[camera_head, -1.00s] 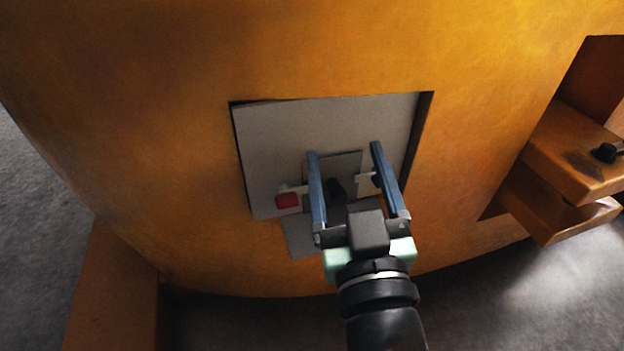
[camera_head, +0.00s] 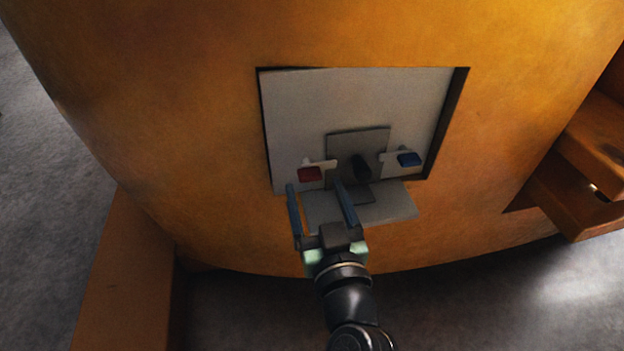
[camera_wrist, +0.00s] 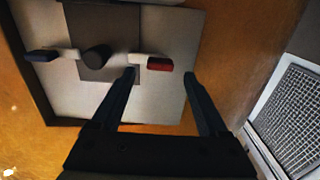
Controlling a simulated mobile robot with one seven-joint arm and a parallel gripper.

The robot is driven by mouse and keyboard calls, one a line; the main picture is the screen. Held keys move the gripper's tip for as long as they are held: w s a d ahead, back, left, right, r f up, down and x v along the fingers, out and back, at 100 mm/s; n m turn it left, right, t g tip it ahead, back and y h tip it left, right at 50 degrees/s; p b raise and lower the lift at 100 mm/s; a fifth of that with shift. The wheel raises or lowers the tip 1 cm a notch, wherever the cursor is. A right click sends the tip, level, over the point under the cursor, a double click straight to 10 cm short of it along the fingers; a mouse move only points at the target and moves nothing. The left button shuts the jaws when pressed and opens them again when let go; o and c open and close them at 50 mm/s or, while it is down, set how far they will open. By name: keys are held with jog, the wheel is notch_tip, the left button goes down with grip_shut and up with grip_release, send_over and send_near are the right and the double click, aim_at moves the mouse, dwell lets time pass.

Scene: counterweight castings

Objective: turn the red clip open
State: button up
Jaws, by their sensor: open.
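The red clip (camera_head: 310,174) is on the left side of a dark grey plate (camera_head: 343,143) in the recessed panel, with a pale arm reaching toward the plate. A blue clip (camera_head: 409,159) sits on the right side, and a dark knob (camera_head: 361,167) stands between them. My gripper (camera_head: 315,186) is open and empty, its fingertips just below the red clip in the head view. In the wrist view the red clip (camera_wrist: 159,64) lies beyond and between the two fingertips (camera_wrist: 160,74). I cannot tell whether they touch it.
The pale grey panel (camera_head: 300,110) is set into a curved orange casting (camera_head: 180,110). A light ledge (camera_head: 390,207) juts out below it. Orange blocks (camera_head: 580,180) stand at the right. A mesh-fronted pale box (camera_wrist: 290,115) shows in the wrist view.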

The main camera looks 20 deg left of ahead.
aim_at(312, 178)
jog(key=shift+x, duration=1.7)
grip_shut()
